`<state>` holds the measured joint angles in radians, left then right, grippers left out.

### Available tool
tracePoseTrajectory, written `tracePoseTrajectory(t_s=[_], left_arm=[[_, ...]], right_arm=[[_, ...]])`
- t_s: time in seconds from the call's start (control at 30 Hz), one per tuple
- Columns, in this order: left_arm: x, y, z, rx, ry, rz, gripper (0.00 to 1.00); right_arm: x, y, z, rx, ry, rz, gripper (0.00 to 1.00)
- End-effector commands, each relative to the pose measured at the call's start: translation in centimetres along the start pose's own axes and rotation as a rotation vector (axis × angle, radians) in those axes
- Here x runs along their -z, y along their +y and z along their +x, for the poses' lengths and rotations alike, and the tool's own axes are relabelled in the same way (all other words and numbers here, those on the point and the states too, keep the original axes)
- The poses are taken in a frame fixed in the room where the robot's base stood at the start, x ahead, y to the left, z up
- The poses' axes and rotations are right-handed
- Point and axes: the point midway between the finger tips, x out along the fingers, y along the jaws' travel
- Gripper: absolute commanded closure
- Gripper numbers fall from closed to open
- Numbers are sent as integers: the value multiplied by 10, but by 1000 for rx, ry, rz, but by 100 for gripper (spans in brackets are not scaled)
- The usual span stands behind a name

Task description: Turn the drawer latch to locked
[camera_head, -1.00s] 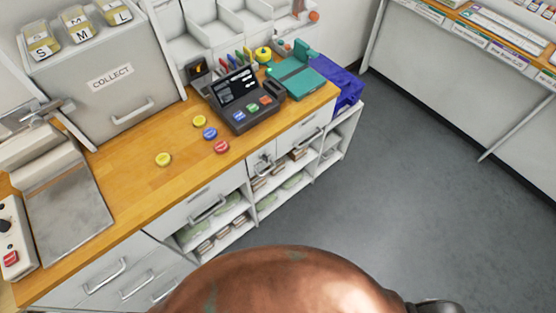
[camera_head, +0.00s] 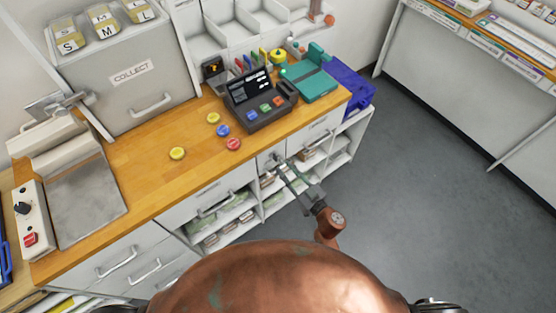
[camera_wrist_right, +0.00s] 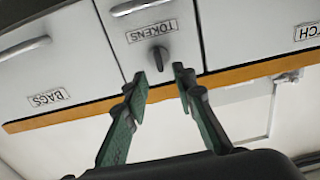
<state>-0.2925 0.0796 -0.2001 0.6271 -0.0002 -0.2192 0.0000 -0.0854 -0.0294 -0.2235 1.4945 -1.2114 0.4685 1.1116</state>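The drawer latch (camera_wrist_right: 159,58) is a dark knob on the white drawer front labelled TOKENS (camera_wrist_right: 105,30), seen upside down in the right wrist view. Its grip bar stands roughly upright in that view, slightly tilted. My right gripper (camera_wrist_right: 160,79) is open and empty, with its two green-lined fingers apart just short of the knob. No contact shows. In the head view my right gripper (camera_head: 285,170) reaches to the small drawer under the wooden counter and partly covers the latch there. My left gripper is not in view.
A BAGS drawer (camera_wrist_right: 75,75) and another labelled drawer flank the TOKENS drawer. Above it on the wooden counter (camera_head: 165,190) are a dark terminal (camera_head: 258,112) and several coloured tokens. Open shelves (camera_head: 232,218) lie below. The grey floor (camera_head: 430,200) to the right is clear.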

Motion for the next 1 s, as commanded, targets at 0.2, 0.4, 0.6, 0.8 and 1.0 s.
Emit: tracePoseTrajectory(t_s=[0.2,0.4,0.6,0.8,1.0], left_arm=[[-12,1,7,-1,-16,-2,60],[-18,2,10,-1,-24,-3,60],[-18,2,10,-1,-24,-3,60],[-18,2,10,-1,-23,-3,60],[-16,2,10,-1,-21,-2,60]], right_arm=[[-1,0,36,0,1,1,75],[-1,0,54,-1,-1,-1,75],[-1,0,57,-1,-2,0,75],[-1,0,57,-1,-1,0,81],[-1,0,56,-1,-2,0,95]])
